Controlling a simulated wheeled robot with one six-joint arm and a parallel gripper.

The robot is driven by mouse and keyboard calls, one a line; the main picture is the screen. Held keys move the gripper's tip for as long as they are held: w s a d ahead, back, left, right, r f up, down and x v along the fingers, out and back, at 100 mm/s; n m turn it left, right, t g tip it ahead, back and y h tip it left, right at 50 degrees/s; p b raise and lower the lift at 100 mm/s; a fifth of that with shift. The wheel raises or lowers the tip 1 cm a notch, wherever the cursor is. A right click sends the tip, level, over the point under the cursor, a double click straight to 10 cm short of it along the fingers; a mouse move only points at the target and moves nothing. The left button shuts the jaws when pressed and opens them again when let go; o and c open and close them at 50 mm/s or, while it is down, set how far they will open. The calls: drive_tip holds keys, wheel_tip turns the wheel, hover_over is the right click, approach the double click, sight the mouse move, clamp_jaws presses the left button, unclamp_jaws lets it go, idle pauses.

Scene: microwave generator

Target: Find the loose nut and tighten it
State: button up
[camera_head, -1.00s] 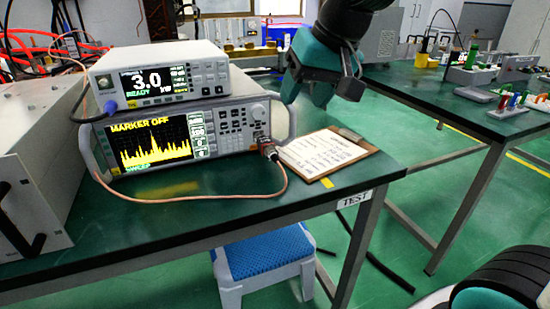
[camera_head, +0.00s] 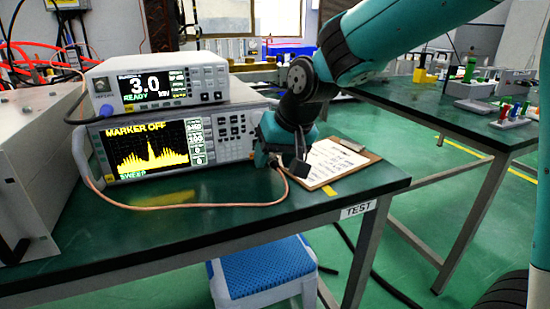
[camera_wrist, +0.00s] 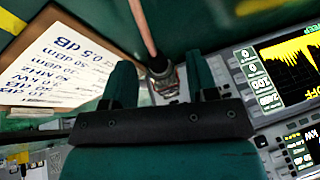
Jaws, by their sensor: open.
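A copper-coloured cable (camera_head: 200,206) runs across the bench to the front of the lower instrument, a spectrum analyser (camera_head: 200,140) with a yellow trace. In the wrist view the cable (camera_wrist: 141,25) ends in a metal connector nut (camera_wrist: 160,72) at the analyser's panel. My gripper (camera_head: 283,165) is at the right end of that panel and hides the nut in the head view. In the wrist view my gripper (camera_wrist: 163,80) is open, with one finger on each side of the nut and visible gaps. I cannot tell whether the nut is loose.
A smaller meter (camera_head: 158,85) reading 3.0 sits on the analyser. A clipboard (camera_head: 328,165) lies just right of my gripper. A grey cabinet (camera_head: 28,160) stands at the left. The bench front (camera_head: 200,240) is mostly clear apart from the cable.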

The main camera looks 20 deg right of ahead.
drive_tip(key=c, duration=0.9)
drive_tip(key=shift+d+m+y+p, duration=0.25)
drive_tip(key=shift+m+y+p, duration=0.1)
drive_tip(key=shift+y, duration=0.65)
drive_tip(key=y, duration=0.2)
drive_tip(key=m+y, duration=0.1)
drive_tip(key=y, duration=0.1)
drive_tip(key=shift+d+f+p, duration=0.2)
drive_tip(key=shift+f+p, duration=0.05)
drive_tip(key=shift+p, duration=0.15)
drive_tip(key=y, duration=0.2)
drive_tip(key=m+t+y, duration=0.1)
drive_tip(key=y, duration=0.1)
drive_tip(key=shift+d+f, duration=0.1)
drive_tip(key=shift+f, duration=0.2)
drive_tip(key=shift+m+t+y+b, duration=0.3)
drive_tip(key=shift+y+b, duration=0.15)
drive_tip(key=shift+y, duration=0.65)
